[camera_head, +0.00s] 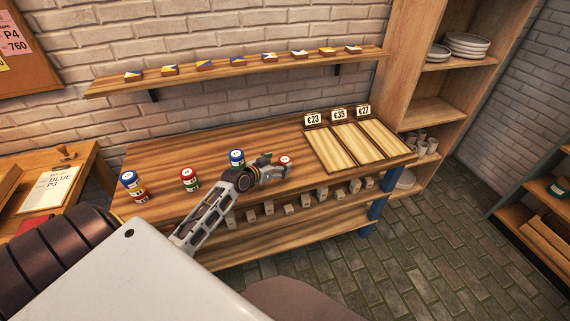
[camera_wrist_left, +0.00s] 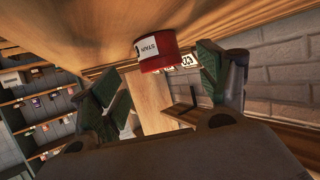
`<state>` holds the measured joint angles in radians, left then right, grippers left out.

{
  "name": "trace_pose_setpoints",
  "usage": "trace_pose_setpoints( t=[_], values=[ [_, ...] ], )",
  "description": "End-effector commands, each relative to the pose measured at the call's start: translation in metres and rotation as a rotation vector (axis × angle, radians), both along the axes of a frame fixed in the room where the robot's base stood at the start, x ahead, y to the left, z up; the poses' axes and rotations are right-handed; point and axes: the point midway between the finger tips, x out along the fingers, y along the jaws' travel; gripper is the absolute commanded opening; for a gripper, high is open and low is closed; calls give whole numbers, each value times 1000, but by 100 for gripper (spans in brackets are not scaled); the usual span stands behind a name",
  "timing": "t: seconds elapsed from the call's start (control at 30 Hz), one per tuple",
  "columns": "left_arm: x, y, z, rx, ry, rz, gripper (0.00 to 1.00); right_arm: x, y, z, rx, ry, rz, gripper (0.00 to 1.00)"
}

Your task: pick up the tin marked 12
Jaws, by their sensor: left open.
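A red tin with a white label (camera_head: 285,161) stands near the right part of the wooden bench, just beyond my left gripper (camera_head: 272,172). In the left wrist view this red tin (camera_wrist_left: 155,52) shows ahead of and between the two spread fingers, with lettering like "STAR" on its label. The gripper is open and empty. Other tins stand to the left: a blue one (camera_head: 237,158), partly hidden by my gripper or arm, a red one over a green one (camera_head: 189,179), and a blue one on top of a stack (camera_head: 130,180). I cannot read a 12 on any tin. My right gripper is out of view.
A wooden tray with price cards (camera_head: 361,143) sits right of the red tin. Small blocks (camera_head: 289,210) line the shelf below the bench front. A wall shelf (camera_head: 235,68) holds several small painted pieces. The bench's back left area is clear.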

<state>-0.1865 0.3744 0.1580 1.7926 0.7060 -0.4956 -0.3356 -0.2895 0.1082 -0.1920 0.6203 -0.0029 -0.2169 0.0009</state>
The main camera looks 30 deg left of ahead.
Motion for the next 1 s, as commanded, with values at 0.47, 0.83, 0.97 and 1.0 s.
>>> trace_pose_setpoints(
  t=[0.47, 0.83, 0.97, 1.0],
  values=[
    [3, -1, -1, 0, -1, 0, 76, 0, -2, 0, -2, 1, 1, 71],
    [22, -2, -4, -1, -1, -1, 76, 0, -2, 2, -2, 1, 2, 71],
    [31, -2, -7, 0, -1, -1, 76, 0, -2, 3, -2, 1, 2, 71],
    [34, -3, -7, -1, -2, -1, 76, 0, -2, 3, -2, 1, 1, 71]
  ],
)
